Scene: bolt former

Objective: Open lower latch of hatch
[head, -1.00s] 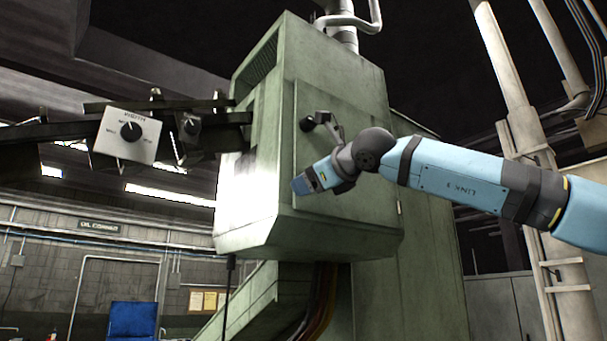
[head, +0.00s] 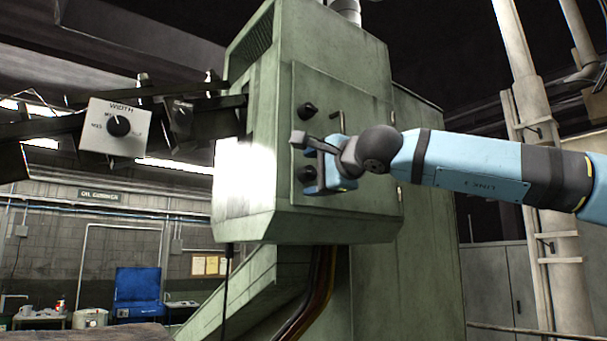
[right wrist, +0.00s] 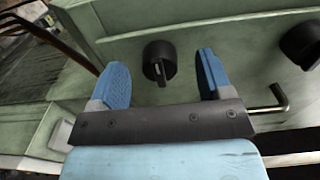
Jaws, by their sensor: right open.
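The hatch (head: 355,185) is a flat green door on the side of a green machine cabinet, and it looks closed. Its lower latch (head: 306,174) is a black knob near the door's left edge; the upper latch (head: 307,111) is a similar knob above it. My right gripper (head: 310,167) is open at the lower latch, with one blue finger above and one below. In the right wrist view the lower latch (right wrist: 160,60) stands between the open fingers, with gaps on both sides. Whether the fingertips touch the door is unclear. My left gripper is not in view.
A bent metal handle (right wrist: 270,97) sticks out of the door close to my right gripper; the upper latch (right wrist: 303,42) is beyond it. A dark beam with a WIDTH dial box (head: 119,127) juts out left of the cabinet. A pipe column (head: 540,160) stands at the right.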

